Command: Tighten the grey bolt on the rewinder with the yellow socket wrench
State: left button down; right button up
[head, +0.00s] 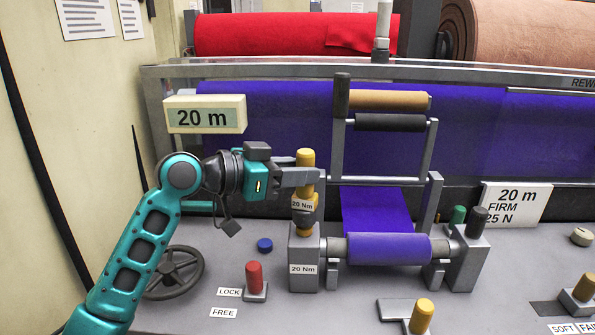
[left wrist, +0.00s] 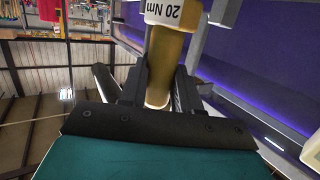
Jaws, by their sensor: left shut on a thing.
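The yellow socket wrench (head: 305,158) stands upright with a white 20 Nm tag around its middle. My left gripper (head: 303,177) is shut on its upper part, coming in from the left. In the left wrist view the wrench (left wrist: 165,62) sits between the two fingers (left wrist: 160,85), with its tag beyond them. The wrench's lower end is at the top of the grey bearing block (head: 304,252) at the left end of the rewinder. The grey bolt is not visible; the wrench and block top hide that spot. My right gripper is not in view.
A purple felt roll (head: 388,248) lies on the rewinder's bar right of the block. A red lever (head: 254,277) with LOCK and FREE labels, a blue button (head: 265,245) and a handwheel (head: 173,272) are nearby. A frame with rollers (head: 388,101) rises behind.

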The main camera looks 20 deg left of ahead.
aim_at(298, 153)
pick_arm(q)
jog(key=shift+r+p, duration=1.35)
jog(key=shift+r, duration=1.55)
